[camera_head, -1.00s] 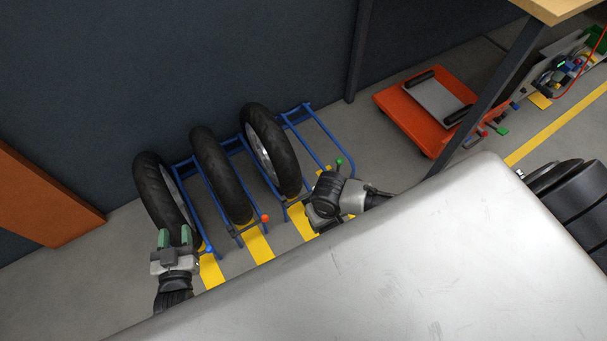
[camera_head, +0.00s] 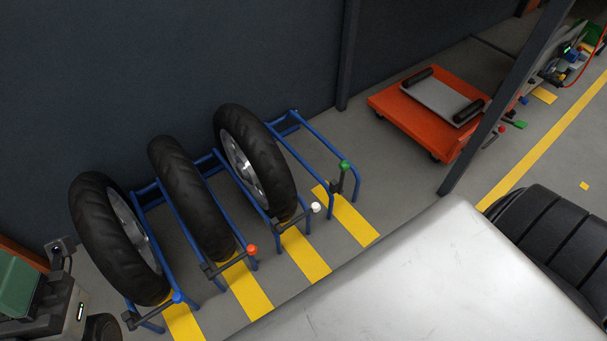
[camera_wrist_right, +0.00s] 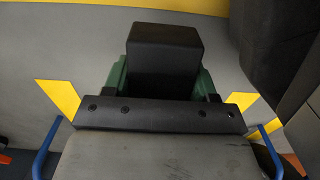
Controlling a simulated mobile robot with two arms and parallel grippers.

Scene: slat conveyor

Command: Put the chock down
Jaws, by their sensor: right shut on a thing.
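The chock (camera_wrist_right: 165,52) is a black block with a flat top face in the right wrist view. My right gripper (camera_wrist_right: 162,82) is shut on it, with a green finger on each side. Grey floor and yellow markings show around it; I cannot tell whether the chock touches the floor. My right gripper is out of the head view. My left gripper (camera_head: 18,285) is cut off at the lower left of the head view, left of the leftmost wheel. A green finger shows, but its opening is hidden.
A blue wheel rack (camera_head: 283,158) holds three black-tyred wheels along the dark wall; its rightmost bay is empty. Coloured knobs line its front, above yellow floor stripes (camera_head: 305,252). An orange dolly (camera_head: 420,118) and a dark post (camera_head: 490,118) stand right of it. A black ribbed object (camera_head: 545,235) is at right.

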